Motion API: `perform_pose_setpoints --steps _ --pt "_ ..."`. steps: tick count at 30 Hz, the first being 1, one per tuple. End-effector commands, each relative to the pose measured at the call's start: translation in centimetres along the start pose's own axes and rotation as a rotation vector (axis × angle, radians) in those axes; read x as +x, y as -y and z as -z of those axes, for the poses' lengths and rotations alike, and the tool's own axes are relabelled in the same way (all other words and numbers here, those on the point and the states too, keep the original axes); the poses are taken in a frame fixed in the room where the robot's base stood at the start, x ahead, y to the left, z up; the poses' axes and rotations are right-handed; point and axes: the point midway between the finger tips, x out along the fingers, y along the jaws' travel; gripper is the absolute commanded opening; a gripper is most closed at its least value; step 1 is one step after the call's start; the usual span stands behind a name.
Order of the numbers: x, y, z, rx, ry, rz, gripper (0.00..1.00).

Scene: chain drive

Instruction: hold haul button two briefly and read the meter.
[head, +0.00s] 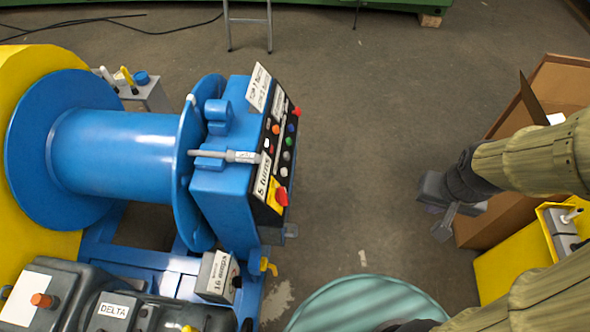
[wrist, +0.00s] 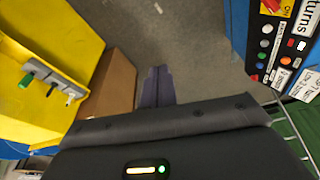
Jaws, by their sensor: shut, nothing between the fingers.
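A blue control box on the winch carries a black button panel (head: 281,140), with several small round buttons in white, grey, green, red and orange. A red and yellow switch (head: 280,197) is at the panel's lower end. The panel also shows at the upper right of the wrist view (wrist: 279,52). The labels are too small or turned to tell which button is haul two. I cannot make out a meter. My gripper (head: 443,230) is shut and empty, well right of the panel and apart from it. Its fingers (wrist: 157,85) point over bare floor in the wrist view.
A blue drum (head: 115,152) stands left of the panel. A cardboard box (head: 540,95) and a yellow box (head: 505,272) are close to my gripper at right. A teal round top (head: 365,305) is at the bottom. The floor between panel and gripper is clear.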

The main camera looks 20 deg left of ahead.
Motion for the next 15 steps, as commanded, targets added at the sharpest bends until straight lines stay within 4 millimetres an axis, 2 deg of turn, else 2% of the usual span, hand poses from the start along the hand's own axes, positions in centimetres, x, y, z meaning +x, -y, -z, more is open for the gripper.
perform_pose_setpoints --steps 10,13,15 --pt "0.4 0.1 0.2 0.002 -0.002 0.000 0.00" --pt "1.9 0.4 0.8 0.008 -0.009 -0.001 0.00" --pt "3.8 1.0 1.7 0.015 -0.020 0.003 0.00"
